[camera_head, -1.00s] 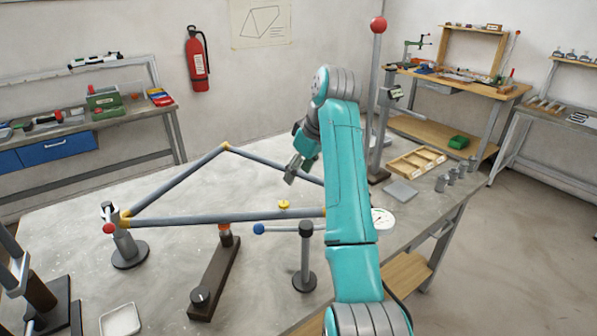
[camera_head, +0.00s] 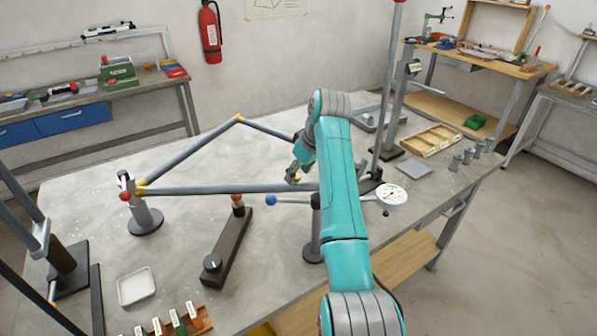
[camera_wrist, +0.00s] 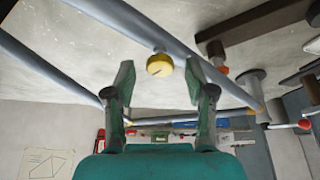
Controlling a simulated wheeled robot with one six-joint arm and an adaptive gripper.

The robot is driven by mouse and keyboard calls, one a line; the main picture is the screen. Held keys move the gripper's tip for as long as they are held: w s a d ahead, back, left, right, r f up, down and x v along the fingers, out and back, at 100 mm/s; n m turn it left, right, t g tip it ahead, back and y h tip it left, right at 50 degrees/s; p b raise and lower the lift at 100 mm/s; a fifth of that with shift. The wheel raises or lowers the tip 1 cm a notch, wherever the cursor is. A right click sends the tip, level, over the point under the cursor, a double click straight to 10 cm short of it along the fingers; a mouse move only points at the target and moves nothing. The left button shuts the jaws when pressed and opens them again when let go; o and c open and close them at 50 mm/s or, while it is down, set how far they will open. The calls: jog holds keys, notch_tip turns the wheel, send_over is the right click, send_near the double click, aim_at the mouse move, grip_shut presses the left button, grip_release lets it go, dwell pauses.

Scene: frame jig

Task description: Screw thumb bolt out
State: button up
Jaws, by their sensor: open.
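The thumb bolt, a round yellow knob with a dark slot, sits at the grey frame tube (camera_wrist: 130,22) in the wrist view (camera_wrist: 160,65). In the head view the yellow bolt (camera_head: 297,178) is partly hidden by my gripper (camera_head: 294,172). In the wrist view my gripper (camera_wrist: 160,72) is open, with one green finger on each side of the bolt's line. The bolt appears between and just beyond the fingertips, and neither finger visibly touches it. The triangular tube frame (camera_head: 225,189) has yellow corner joints.
A stand with a blue-ended lever (camera_head: 271,199) and a dial gauge (camera_head: 392,195) are close to my arm. A dark bar clamp (camera_head: 228,245) and a white tray (camera_head: 136,286) lie in front. A tall post (camera_head: 388,90) rises behind right.

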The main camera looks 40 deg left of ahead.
jog(key=shift+f, duration=0.1)
grip_shut()
dwell(0.4)
jog(key=shift+w+a+n+g, duration=0.15)
jog(key=shift+n+g, duration=0.4)
jog(key=shift+n, duration=0.95)
jog(key=shift+w+d+n+g, duration=0.1)
jog(key=shift+n+g, duration=0.45)
jog(key=shift+n, duration=0.95)
grip_release()
